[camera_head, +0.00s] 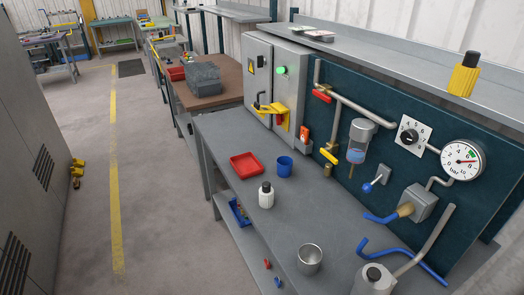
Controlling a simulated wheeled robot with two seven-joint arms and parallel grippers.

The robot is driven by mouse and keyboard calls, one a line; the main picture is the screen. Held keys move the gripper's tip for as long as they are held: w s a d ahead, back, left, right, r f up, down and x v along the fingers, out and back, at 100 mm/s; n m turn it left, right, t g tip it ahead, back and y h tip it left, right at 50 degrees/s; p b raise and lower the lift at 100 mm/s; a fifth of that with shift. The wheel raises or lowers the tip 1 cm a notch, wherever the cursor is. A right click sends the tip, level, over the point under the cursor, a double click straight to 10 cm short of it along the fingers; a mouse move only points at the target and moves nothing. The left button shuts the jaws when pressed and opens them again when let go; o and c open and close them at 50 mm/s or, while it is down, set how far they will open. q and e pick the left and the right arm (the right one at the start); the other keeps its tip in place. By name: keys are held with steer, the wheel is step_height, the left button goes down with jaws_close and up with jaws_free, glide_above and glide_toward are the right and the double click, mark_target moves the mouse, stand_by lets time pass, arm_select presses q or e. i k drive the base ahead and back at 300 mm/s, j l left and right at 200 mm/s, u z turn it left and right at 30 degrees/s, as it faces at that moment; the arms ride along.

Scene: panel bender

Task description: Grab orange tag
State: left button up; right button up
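A small orange tag (304,132) with a pale lower part is at the right end of the grey electrical cabinet (276,85), beside the teal panel. How it is attached is too small to tell. Close to its left, a yellow and red piece (281,115) sits on the cabinet front by a dark handle. Neither of my grippers shows in the head view.
The grey workbench (225,135) below carries a red tray (245,166), a blue cup (285,166), a white bottle (266,195) and a metal cup (310,258). Pipes, valves and a gauge (463,161) stick out from the teal panel. Floor is open to the left.

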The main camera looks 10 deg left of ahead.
mark_target(303, 132)
steer(key=i+j+z, duration=0.15)
steer(key=j, duration=0.25)
steer(key=i+j+z, duration=0.15)
steer(key=j, duration=0.25)
steer(key=i+j+z, duration=0.15)
steer(key=j, duration=0.25)
steer(key=i+j+z, duration=0.15)
steer(key=j, duration=0.25)
steer(key=j+z, duration=0.15)
steer(key=j, duration=0.3)
